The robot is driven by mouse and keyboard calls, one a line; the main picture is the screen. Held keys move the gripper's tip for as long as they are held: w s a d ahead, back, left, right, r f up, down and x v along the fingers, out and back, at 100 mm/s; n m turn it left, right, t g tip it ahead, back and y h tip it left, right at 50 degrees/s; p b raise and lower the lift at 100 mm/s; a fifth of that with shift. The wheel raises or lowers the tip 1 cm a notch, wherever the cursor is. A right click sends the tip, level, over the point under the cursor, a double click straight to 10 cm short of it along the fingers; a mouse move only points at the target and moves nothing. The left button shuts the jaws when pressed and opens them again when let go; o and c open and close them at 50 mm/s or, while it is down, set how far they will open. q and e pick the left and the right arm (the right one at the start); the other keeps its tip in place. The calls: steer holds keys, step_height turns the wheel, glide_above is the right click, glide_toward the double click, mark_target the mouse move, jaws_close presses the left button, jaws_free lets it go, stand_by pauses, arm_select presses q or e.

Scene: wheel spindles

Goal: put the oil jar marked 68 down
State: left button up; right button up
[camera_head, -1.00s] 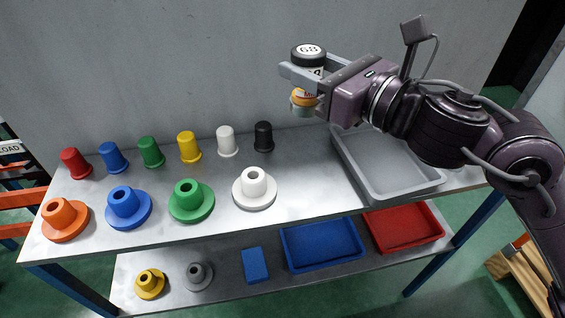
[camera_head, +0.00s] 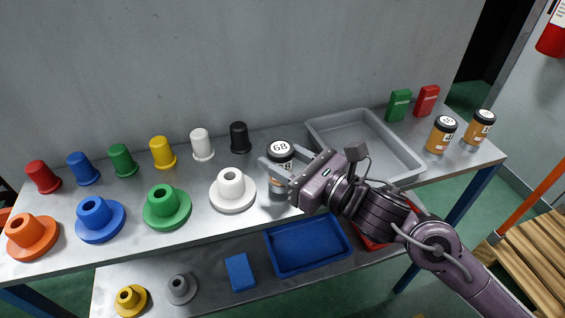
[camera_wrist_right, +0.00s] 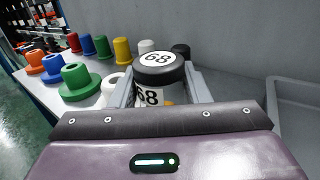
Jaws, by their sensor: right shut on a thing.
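The oil jar marked 68 (camera_head: 281,150) has a dark lid with a white 68 label and is upright on or just above the table, between the white flanged spindle and the grey tray; I cannot tell if its base touches. My right gripper (camera_head: 277,174) is shut around its body. In the right wrist view, the jar (camera_wrist_right: 157,68) stands between the two fingers (camera_wrist_right: 160,90), its lid above them. The fingers hide part of its body. My left gripper is not in view.
The grey tray (camera_head: 400,163) is right of the jar, and the white flanged spindle (camera_head: 232,200) is close on its left. A black cup (camera_head: 239,137) stands behind. Two amber jars, one here (camera_head: 441,135), and green and red boxes (camera_head: 399,105) are at the right end.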

steer(key=shift+f, duration=0.55)
steer(key=shift+f, duration=0.1)
steer(key=o, duration=1)
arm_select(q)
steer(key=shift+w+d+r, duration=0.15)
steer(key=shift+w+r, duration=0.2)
